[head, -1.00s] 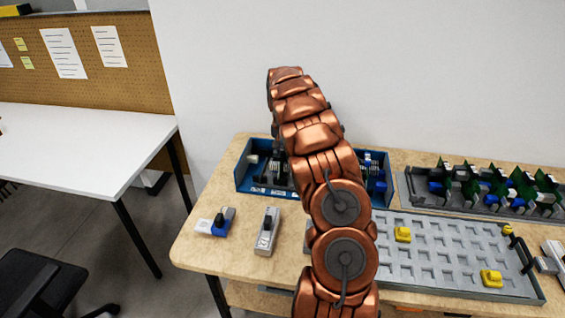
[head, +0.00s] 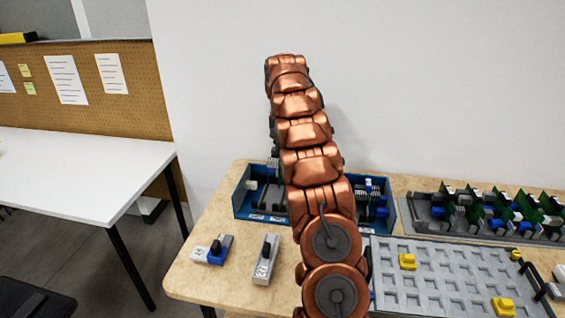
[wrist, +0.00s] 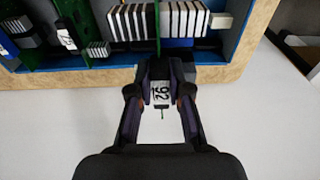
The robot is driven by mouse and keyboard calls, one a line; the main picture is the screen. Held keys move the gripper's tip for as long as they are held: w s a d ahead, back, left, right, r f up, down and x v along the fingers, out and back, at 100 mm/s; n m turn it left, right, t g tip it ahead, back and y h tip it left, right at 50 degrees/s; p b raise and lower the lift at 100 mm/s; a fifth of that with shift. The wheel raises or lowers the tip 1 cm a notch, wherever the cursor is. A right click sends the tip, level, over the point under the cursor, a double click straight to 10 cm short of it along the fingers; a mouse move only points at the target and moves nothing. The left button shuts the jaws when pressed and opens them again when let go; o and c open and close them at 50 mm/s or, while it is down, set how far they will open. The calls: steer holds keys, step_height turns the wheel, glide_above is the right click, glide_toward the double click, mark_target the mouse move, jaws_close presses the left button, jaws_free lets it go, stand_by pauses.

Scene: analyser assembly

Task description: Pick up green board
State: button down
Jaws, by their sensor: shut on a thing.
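My gripper (wrist: 160,92) is shut on a green board (wrist: 157,28), which shows edge-on in the wrist view. A grey block with a white label reading "92" and a finned grey part are beside the board's edge. The board's far end runs out of the top of the picture. Behind it is the blue tray (wrist: 225,72). In the head view, the gripper and held board are hidden behind my arm. The blue tray (head: 240,203) shows on both sides of the arm.
Other green boards stand in a grey rack (head: 425,228) at the right. A grey grid plate (head: 430,270) bears yellow blocks. Two grey devices (head: 212,249) (head: 265,259) lie at the table's left. A white table (head: 80,175) is farther left.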

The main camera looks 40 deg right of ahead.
steer(key=shift+r, duration=1.8)
steer(key=shift+r+p, duration=0.9)
steer(key=shift+r, duration=0.35)
steer(key=c, duration=1.7)
jaws_free()
jaws_close()
